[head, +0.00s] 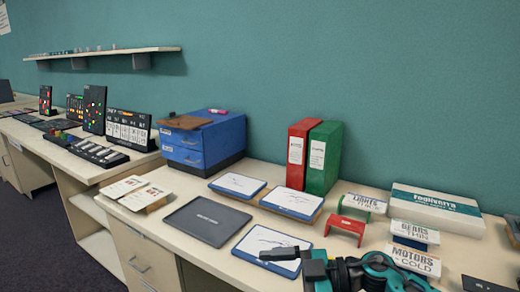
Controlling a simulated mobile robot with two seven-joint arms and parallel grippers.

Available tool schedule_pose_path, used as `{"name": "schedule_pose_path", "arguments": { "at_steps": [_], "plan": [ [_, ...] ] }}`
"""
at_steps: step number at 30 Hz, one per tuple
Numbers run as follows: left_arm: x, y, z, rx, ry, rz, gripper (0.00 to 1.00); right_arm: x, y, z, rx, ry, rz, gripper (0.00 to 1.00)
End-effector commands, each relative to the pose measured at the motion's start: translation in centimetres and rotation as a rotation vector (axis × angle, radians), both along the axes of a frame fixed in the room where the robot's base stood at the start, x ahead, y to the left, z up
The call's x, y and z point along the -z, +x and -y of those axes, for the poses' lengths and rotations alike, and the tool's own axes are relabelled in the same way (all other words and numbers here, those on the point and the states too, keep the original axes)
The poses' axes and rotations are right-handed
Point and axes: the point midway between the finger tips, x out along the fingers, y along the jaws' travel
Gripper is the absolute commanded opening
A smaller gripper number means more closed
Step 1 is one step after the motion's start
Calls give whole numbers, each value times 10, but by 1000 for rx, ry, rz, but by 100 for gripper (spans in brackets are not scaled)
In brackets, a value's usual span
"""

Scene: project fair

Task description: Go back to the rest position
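My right gripper (283,254), black with teal arm parts, comes in from the bottom right. Its dark fingers point left and reach over a white sheet in a blue frame (265,243) near the desk's front. The fingers are seen edge-on, so I cannot tell whether they are apart or hold anything. My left gripper is out of view.
The desk holds a dark tablet-like panel (207,219), a blue drawer box (205,142), red (297,153) and green (324,158) binders, a red stand (345,229), a white box (437,208) and lettered signs (412,260). Bare desk (240,263) lies left of my gripper.

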Motion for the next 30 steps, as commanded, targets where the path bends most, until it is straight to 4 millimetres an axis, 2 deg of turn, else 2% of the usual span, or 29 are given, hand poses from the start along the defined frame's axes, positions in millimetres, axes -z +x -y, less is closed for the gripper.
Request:
{"name": "schedule_pose_path", "arguments": {
  "at_steps": [2,5,8,11,14,17,21,24,27,30],
  "plan": [
    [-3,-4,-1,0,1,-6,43,-8,-9,-13,94,151,15,100],
    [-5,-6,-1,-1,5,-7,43,-13,-12,-14,257,289,28,100],
    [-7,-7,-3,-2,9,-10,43,-10,-12,-2,450,375,14,100],
    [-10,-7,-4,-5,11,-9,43,4,-15,19,659,401,-25,100],
    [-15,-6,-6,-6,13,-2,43,30,-25,46,865,369,-91,100],
    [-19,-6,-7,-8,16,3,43,63,-45,76,1051,283,-181,100],
    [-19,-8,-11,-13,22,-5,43,112,-90,114,1243,109,-331,100],
    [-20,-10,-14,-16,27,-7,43,139,-125,134,1315,-11,-428,100],
    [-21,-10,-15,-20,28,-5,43,155,-152,145,1348,-98,-495,100],
    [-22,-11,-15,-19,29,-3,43,163,-166,151,1359,-146,-530,100]
  ]
}}
